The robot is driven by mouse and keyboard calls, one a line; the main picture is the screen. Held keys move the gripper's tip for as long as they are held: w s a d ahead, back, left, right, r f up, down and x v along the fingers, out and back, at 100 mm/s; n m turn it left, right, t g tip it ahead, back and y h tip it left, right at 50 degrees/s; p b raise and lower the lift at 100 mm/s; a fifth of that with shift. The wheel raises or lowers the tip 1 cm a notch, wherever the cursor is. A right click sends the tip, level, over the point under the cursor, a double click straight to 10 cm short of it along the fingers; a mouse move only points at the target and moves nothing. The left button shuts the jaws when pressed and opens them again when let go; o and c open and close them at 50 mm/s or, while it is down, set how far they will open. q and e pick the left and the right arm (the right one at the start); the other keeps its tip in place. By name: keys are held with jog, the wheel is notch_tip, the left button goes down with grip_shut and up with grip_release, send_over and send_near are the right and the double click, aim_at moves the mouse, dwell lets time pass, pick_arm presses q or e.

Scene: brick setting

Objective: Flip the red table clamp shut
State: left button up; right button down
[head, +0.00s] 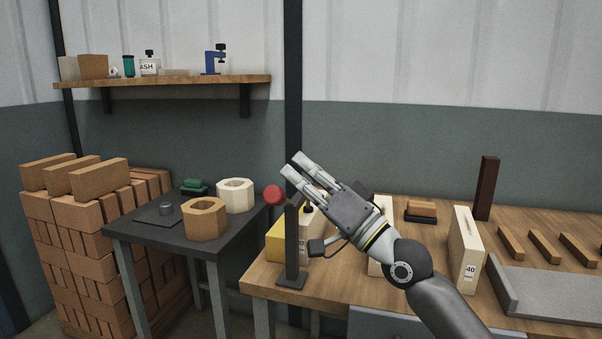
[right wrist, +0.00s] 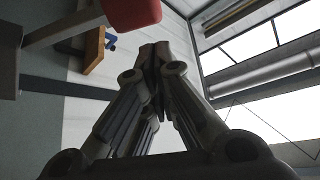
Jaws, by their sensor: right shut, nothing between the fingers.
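The table clamp has a dark upright post (head: 291,245) on a flat base at the front left corner of the wooden workbench. Its red knob (head: 275,195) sits at the upper left of the post. In the right wrist view the red knob (right wrist: 132,12) is at the top edge, with a greyish bar (right wrist: 68,27) running from it to the left. My right gripper (head: 291,164) is shut and empty, its fingertips just above and right of the red knob in the head view. Touching cannot be confirmed. The gripper hides part of the bench behind it. My left gripper is not in view.
On the wooden workbench (head: 262,282) stand a yellow block (head: 275,240), cream blocks (head: 465,250) and a dark red upright block (head: 487,188). A dark side table (head: 150,238) holds hexagonal pieces. Bricks (head: 85,240) are stacked at left. A shelf (head: 170,82) hangs above.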

pick_arm(q)
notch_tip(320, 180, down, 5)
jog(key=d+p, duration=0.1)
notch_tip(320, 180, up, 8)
jog(key=b, duration=0.2)
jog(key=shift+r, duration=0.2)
pick_arm(e)
jog(key=d+r+v, duration=0.1)
jog(key=v, duration=0.8)
jog(key=shift+w+d, duration=0.25)
jog(key=shift+d, duration=0.05)
